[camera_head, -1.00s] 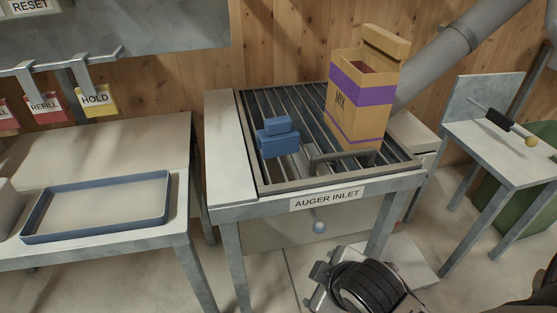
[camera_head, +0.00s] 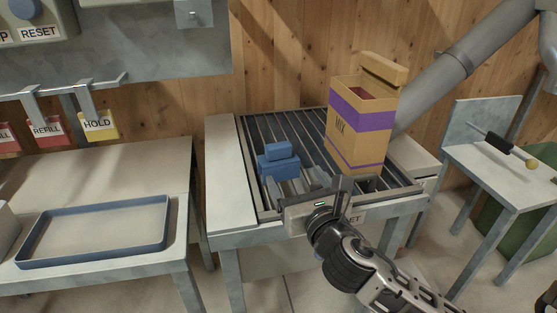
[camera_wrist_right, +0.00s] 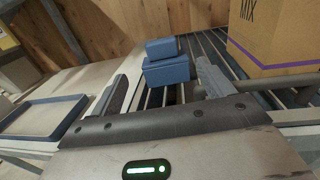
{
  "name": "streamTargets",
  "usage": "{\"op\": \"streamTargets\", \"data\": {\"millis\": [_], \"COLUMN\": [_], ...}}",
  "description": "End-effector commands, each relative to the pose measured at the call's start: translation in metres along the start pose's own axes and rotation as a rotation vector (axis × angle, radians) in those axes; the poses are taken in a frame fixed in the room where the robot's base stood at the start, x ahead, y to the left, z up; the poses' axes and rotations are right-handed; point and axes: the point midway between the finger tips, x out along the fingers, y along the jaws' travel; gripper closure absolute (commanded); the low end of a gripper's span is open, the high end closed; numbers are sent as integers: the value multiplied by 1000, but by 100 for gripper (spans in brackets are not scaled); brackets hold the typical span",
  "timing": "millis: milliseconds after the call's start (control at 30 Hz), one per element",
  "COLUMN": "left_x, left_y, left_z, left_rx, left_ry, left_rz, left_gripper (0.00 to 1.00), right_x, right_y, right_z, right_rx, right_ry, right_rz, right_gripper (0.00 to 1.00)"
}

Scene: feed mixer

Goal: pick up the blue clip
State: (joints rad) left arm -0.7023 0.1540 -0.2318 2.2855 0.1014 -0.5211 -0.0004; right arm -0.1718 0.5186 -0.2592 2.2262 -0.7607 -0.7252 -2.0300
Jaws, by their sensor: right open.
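The blue clip (camera_head: 278,165), a small block stacked on a larger one, sits on the slatted grate of the auger inlet, left of the middle. It also shows in the right wrist view (camera_wrist_right: 166,70), beyond the fingers and between them. My right gripper (camera_head: 297,184) is open and empty, just in front of the clip, with its fingers pointing toward it; the finger pair also shows in the right wrist view (camera_wrist_right: 165,88). A gap seems to remain between fingertips and clip. My left gripper is not in view.
A yellow and purple MIX box (camera_head: 361,125) stands on the grate (camera_head: 262,129) right of the clip. A bar handle (camera_wrist_right: 290,84) lies near the right finger. A blue-rimmed tray (camera_head: 166,218) is on the left table. A side table (camera_head: 500,165) holds a lever at right.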

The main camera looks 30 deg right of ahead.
Motion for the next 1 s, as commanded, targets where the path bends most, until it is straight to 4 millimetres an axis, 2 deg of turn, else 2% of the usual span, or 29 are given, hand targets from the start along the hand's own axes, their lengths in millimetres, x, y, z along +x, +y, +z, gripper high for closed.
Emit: {"op": "streamTargets", "data": {"millis": [100,300,400,633,833,1000], "left_x": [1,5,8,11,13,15], "left_y": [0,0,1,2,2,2], "left_z": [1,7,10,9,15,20], "left_rx": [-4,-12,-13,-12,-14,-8], "left_ry": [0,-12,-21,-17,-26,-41], "left_rz": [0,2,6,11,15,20], "left_gripper": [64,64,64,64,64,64], "right_x": [27,68,81,96,126,140], "right_y": [0,0,0,-1,-3,-3], "right_z": [1,1,0,2,7,7], "right_rx": [3,8,7,8,10,9], "right_ry": [-4,-1,2,1,1,3], "right_rz": [-2,-2,-2,-1,-3,-2], "right_gripper": [20,20,20,20,20,20]}}
